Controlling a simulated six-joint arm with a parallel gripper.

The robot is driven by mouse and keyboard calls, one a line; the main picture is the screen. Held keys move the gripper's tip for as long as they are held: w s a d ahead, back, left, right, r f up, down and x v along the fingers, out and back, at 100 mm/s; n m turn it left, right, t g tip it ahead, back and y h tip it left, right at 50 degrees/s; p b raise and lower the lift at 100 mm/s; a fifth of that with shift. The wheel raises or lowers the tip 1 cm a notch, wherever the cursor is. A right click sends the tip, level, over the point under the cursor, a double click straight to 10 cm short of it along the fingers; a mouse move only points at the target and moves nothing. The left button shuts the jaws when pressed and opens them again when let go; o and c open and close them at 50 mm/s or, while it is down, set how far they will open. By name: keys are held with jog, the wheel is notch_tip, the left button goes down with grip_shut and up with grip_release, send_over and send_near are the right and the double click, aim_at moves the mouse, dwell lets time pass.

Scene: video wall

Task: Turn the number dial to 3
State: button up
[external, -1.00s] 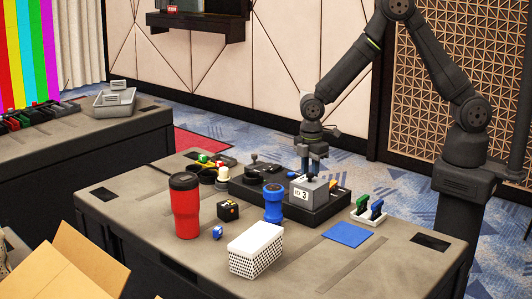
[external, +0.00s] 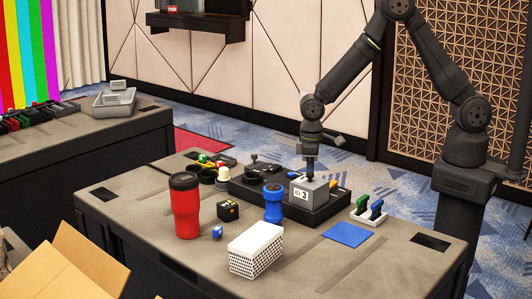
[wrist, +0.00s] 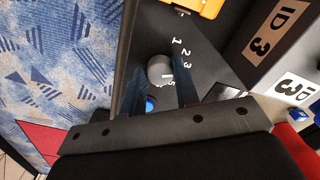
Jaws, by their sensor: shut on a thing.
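The number dial is a round grey knob (wrist: 159,69) on a dark panel face, with white numerals around its right side. My gripper (wrist: 158,84) is shut on the knob, one finger on each side.
The box stands on a black base (external: 325,213). A red tumbler (external: 186,210) and white patterned box (external: 257,248) are farther forward. A blue square (external: 347,235) lies flat.

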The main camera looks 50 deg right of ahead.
jog(key=shift+m, duration=0.5)
jog(key=o, duration=1)
jog(key=shift+c, duration=0.2)
jog(key=shift+r, duration=0.1)
notch_tip(320, 180, up, 17)
jog(key=shift+r, duration=0.15)
notch_tip(320, 180, down, 18)
jog(key=shift+r, duration=0.2)
dwell(0.5)
